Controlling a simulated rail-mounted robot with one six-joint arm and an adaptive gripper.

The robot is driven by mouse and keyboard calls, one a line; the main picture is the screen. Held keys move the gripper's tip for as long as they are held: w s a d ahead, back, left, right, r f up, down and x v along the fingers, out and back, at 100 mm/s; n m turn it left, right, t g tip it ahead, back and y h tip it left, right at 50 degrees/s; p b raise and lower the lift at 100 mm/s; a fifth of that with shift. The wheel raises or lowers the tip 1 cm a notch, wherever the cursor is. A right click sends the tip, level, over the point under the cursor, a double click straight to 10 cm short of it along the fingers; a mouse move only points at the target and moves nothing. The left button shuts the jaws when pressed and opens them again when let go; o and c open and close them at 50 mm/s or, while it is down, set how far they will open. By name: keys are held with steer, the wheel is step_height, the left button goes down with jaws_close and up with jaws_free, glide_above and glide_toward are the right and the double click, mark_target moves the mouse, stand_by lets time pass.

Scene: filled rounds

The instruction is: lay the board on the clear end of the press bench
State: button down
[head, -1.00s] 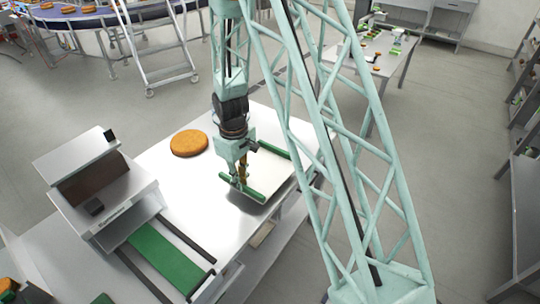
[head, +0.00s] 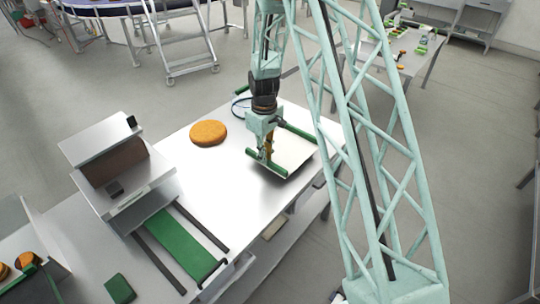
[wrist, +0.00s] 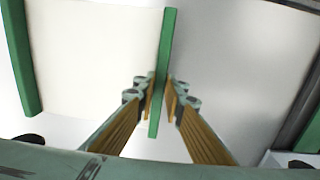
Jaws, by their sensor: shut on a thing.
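The board (head: 298,153) is a thin pale panel with a green bar along two opposite edges. My gripper (head: 267,157) points down and is shut on its near-left green bar, seen between the fingers in the wrist view (wrist: 158,100). The board is roughly level over the far right end of the press bench (head: 205,172). A dark shadow shows below its near edge; I cannot tell whether it touches the bench. The other green bar (wrist: 22,60) is at the left of the wrist view. My arm's lattice hides part of the bench's right end.
An orange-brown round (head: 208,133) lies on the bench left of the board. The grey press (head: 120,175) stands at the near left, with a green strip (head: 185,250) between dark rails. Bare bench lies between press and board.

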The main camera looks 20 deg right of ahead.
steer(key=w+d, duration=0.3)
steer(key=w, duration=0.1)
steer(key=shift+w+d+f, duration=0.1)
steer(key=shift+d+f, duration=0.15)
steer(key=shift+d, duration=0.1)
steer(key=shift+f, duration=0.15)
steer(key=shift+f, duration=1.6)
steer(key=c, duration=2.7)
jaws_free()
steer(key=shift+r, duration=0.1)
steer(key=shift+a+r, duration=0.1)
steer(key=shift+r, duration=5.8)
